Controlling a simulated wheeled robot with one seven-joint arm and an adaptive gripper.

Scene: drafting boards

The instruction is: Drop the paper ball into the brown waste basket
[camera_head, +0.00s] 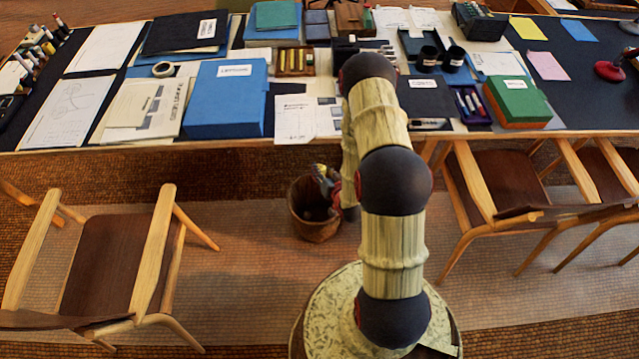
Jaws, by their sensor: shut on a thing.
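The brown waste basket (312,232) stands on the floor in front of the long table, left of my arm. My gripper (323,178) is over the basket's upper right rim, pointing down toward its opening. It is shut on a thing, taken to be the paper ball. The ball itself is too small and too hidden by the fingers to make out clearly. The inside of the basket is dark, and its contents cannot be told. My arm hides part of the area to the right of the basket.
The long table (150,150) behind is crowded with a blue box (226,100), papers, folders and a green box (518,100). A wooden chair (110,255) stands at left, with more chairs (500,180) at right. The floor around the basket is clear.

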